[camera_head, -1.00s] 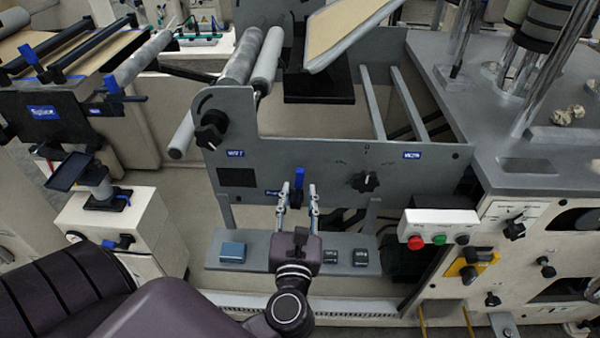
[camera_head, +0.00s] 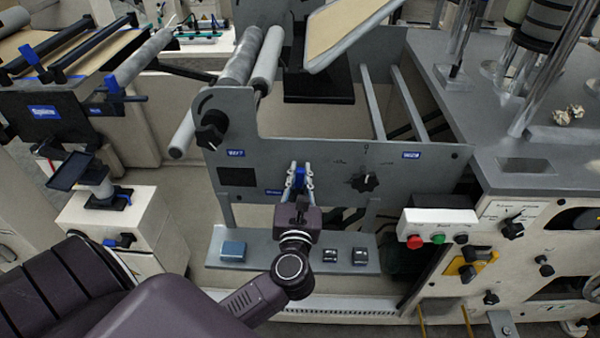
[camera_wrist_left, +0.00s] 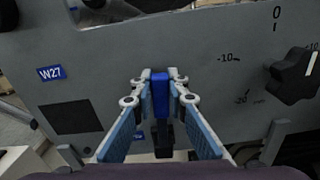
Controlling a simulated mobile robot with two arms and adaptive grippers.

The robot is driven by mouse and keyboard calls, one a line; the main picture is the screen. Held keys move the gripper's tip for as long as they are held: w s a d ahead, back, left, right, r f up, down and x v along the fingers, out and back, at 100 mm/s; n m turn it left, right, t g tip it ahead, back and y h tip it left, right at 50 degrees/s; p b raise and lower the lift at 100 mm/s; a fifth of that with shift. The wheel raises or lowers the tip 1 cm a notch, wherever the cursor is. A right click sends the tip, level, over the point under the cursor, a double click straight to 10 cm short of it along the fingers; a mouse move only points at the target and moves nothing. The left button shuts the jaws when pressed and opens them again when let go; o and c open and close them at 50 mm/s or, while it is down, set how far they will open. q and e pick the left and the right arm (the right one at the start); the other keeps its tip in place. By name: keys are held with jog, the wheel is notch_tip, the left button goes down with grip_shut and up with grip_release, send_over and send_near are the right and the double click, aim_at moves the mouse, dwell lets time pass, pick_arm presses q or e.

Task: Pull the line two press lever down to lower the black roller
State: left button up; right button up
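The press lever has a blue handle (camera_head: 299,178) and stands on the front of the grey machine panel (camera_head: 330,150). It also shows in the left wrist view (camera_wrist_left: 160,92), upright, with a black lower part under the blue grip. My left gripper (camera_head: 300,170) has its two fingers closed in on both sides of the blue handle, and the tips appear to touch it in the left wrist view (camera_wrist_left: 160,76). A small blue label beside the lever is partly hidden and cannot be read. I cannot clearly pick out the black roller. My right gripper is not in view.
A black dial knob (camera_head: 365,182) is right of the lever. A grey shelf (camera_head: 300,258) below carries small boxes. A white button box (camera_head: 438,226) with red and green buttons stands to the right. Grey rollers (camera_head: 240,58) are at upper left.

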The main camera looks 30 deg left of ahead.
pick_arm(q)
grip_shut()
jog(key=shift+d, duration=0.1)
